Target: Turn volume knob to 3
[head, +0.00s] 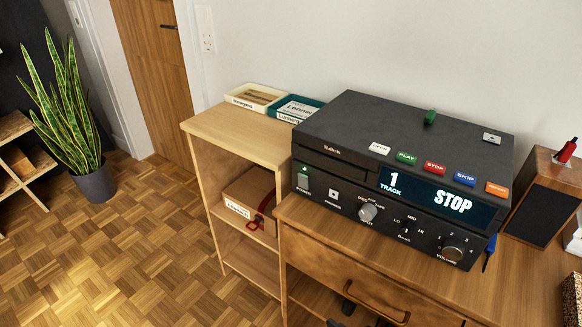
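The display (437,197) reads "1 TRACK" and "STOP".
The player stands on a wooden cabinet (510,262). An input knob (367,212) and a small bass switch (407,229) are left of the volume knob. A blue item (490,252) hangs at the player's right side. A speaker (541,205) stands further right. A drawer handle (375,303) sticks out below.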

